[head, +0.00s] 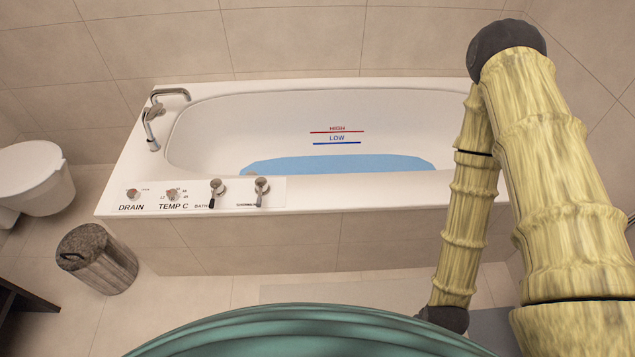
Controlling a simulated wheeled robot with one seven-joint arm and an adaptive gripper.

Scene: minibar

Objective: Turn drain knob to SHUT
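The drain knob (133,194) is a small round metallic knob above the word DRAIN, at the left end of a white control panel (272,193) on the bathtub's near rim. Its pointer and the small mark beside it are too small to read. The bathtub (230,120) is white and holds a little blue water (340,164), below the blue LOW line and the red line above it. My arm hangs folded on the right, well away from the panel. My gripper is not in view.
The panel also carries a TEMP C knob (173,195) and two levers (217,192) (261,190). A faucet with hand shower (152,122) stands at the tub's left end. A lidded bin (97,262) and a toilet (38,178) are on the left.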

